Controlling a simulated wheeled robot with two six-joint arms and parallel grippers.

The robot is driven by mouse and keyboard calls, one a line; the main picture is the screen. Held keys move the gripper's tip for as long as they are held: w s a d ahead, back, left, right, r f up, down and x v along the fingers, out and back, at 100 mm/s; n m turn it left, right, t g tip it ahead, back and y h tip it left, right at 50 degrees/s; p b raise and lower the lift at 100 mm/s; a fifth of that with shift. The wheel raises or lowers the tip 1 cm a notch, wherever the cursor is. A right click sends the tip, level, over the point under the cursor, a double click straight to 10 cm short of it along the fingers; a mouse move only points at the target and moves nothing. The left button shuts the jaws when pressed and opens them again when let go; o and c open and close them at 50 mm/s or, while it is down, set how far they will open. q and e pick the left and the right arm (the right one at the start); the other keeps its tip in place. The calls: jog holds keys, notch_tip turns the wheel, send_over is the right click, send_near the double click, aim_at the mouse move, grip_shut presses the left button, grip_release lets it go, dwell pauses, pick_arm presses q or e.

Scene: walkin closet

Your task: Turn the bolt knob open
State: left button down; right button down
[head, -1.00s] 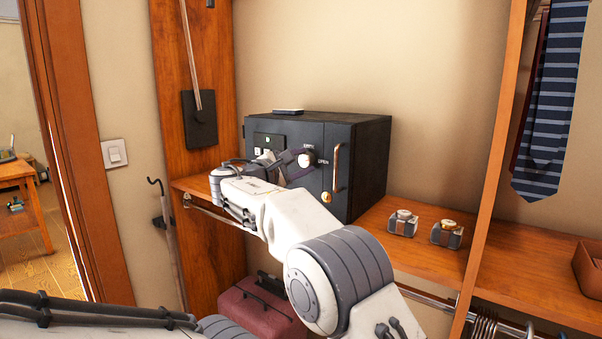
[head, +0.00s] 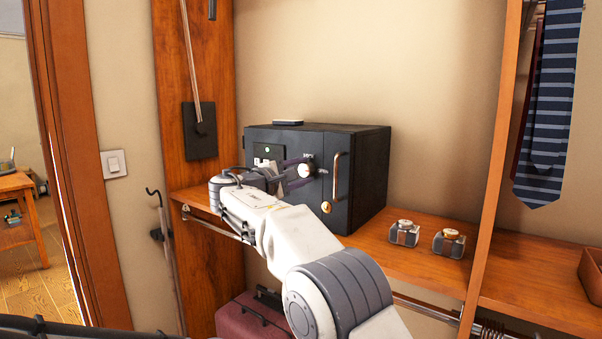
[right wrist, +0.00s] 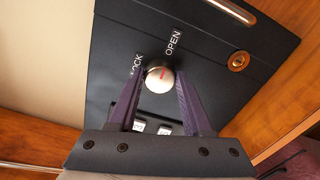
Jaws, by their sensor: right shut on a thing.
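A black safe (head: 350,175) stands on the wooden shelf. Its round silver bolt knob (head: 305,170) is on the front, left of the handle. In the right wrist view the knob (right wrist: 160,79) has a small reddish mark on its face, between the words LOCK and OPEN printed on the panel. My right gripper (head: 290,172) is at the safe front. Its dark purple fingers (right wrist: 160,85) lie on either side of the knob and are shut on it. My left gripper is not in view.
A gold-toned vertical handle (head: 336,176) and a round brass fitting (head: 326,207) are just right of the knob. A small dark flat item (head: 288,122) lies on the safe. Two small glass-and-metal items (head: 404,233) (head: 449,241) stand on the shelf at right.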

jog(key=shift+c, duration=1.6)
grip_release()
jog(key=shift+a, duration=0.1)
jog(key=shift+s+a, duration=0.2)
jog(key=shift+s, duration=0.05)
jog(key=b+v, duration=0.2)
jog(key=v, duration=0.7)
jog(key=shift+s+a, duration=0.2)
jog(key=shift+s, duration=0.15)
